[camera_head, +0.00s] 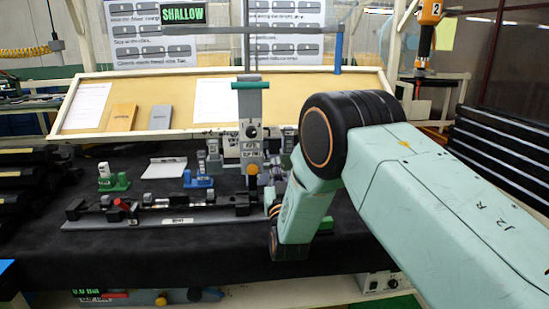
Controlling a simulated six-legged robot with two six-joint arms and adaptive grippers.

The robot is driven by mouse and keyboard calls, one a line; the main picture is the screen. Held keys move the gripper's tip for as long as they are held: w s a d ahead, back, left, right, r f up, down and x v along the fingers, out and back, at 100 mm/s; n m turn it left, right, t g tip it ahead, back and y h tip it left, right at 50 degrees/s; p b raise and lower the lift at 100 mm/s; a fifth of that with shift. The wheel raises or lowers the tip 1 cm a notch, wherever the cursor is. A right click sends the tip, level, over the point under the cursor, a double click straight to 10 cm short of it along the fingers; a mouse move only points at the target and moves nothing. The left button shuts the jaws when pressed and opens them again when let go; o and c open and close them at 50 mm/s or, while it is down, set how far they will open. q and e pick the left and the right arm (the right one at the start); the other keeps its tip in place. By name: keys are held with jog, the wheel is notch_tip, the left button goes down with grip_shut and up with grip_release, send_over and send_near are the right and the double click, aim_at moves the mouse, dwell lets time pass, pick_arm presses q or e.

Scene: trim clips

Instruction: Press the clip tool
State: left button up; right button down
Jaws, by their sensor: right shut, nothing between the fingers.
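The clip tool (251,128) stands upright behind the work fixture, a grey post with a teal bar handle (250,86) across its top. My right arm comes in from the right and bends down at its elbow. My right gripper (266,180) is small and partly hidden behind my wrist, close to the foot of the clip tool. It is shut with nothing in it; I cannot tell whether it touches the tool. A long grey fixture plate (180,221) with a dark bar and clamps lies in front. My left gripper is not in view.
A green block stand (113,182) and a blue one (198,181) sit on the black-covered table (60,247). Behind is a tan sloped board (190,90) with papers. Black racks stand at the left and right.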

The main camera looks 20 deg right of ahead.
jog(key=v, duration=0.4)
jog(key=shift+f, duration=0.25)
jog(key=shift+s, duration=0.15)
